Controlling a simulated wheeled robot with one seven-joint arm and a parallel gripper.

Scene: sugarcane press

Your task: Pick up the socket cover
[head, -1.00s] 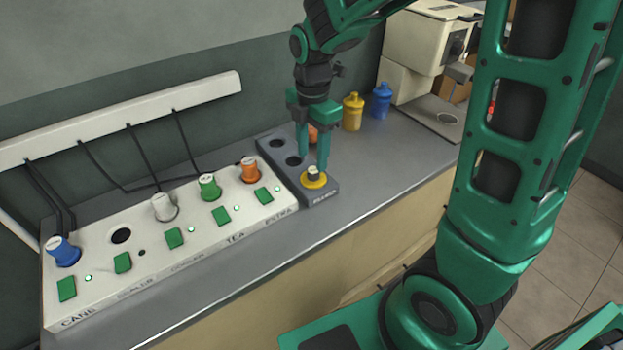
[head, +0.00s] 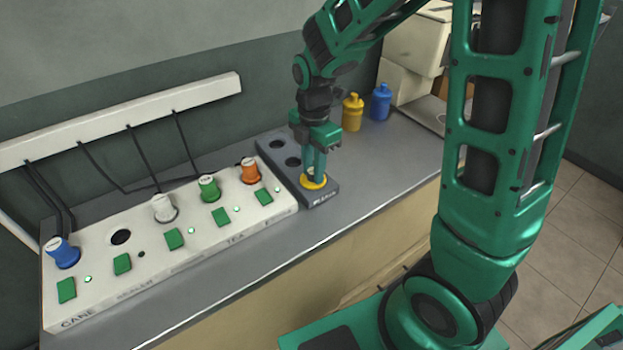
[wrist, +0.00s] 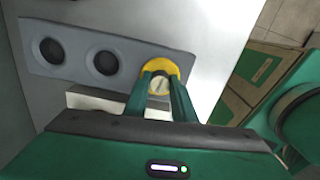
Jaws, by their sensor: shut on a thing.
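The socket cover is a yellow round piece with a pale knob; its yellow rim (head: 313,182) shows at the front end of the dark grey holder (head: 325,193). It also shows in the wrist view (wrist: 160,65), at the right end of the holder. My gripper (head: 315,172) points down over the cover and is shut on its knob, which is mostly hidden between the fingers in the head view. The cover still sits on the holder. The holder's other two round holes are empty.
A white panel (head: 190,225) with green switches and blue, white, green and orange plugs lies to the left. Yellow (head: 352,112) and blue (head: 381,101) bottles stand behind my gripper. A cream machine (head: 412,50) is at the back right. The counter right of the holder is clear.

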